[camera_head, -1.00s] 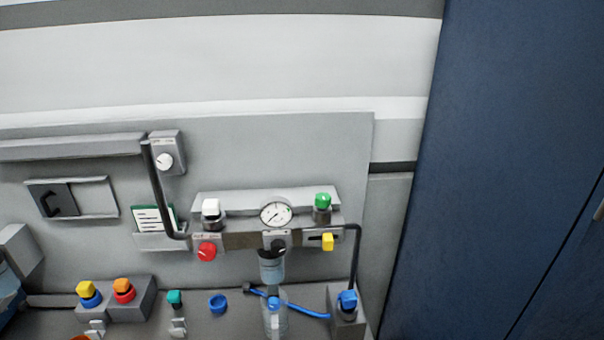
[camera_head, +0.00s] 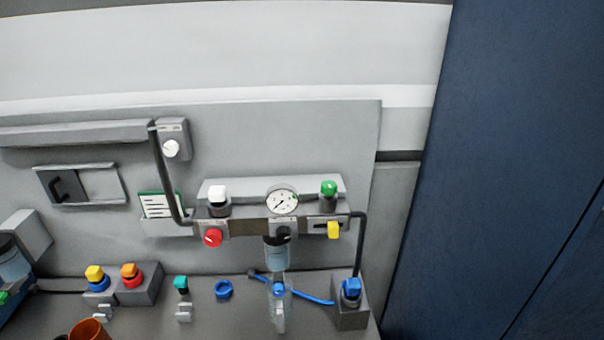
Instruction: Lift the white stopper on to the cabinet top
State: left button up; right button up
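A white stopper (camera_head: 217,193) sits upright on a dark round seat at the left end of the grey cabinet top (camera_head: 262,186), in the head view. The round gauge (camera_head: 282,201) stands to its right, and a green stopper (camera_head: 328,188) sits at the right end of the same unit. Neither of my grippers shows in the head view, so I cannot see what they hold.
Below are a red knob (camera_head: 213,238) and a yellow lever (camera_head: 333,230). The lower shelf holds yellow (camera_head: 95,272) and orange (camera_head: 128,270) stoppers, a teal stopper (camera_head: 181,282), a blue ring (camera_head: 223,289) and a blue-capped block (camera_head: 350,318). A dark blue cabinet (camera_head: 500,170) fills the right.

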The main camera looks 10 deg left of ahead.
aim_at(217, 194)
jog(key=i+j+z, duration=0.15)
jog(key=j, duration=0.2)
jog(key=i+j+z, duration=0.35)
jog(key=j, duration=0.4)
jog(key=i+j+z, duration=0.15)
jog(key=j, duration=0.25)
jog(key=i+j+z, duration=0.15)
jog(key=j, duration=0.3)
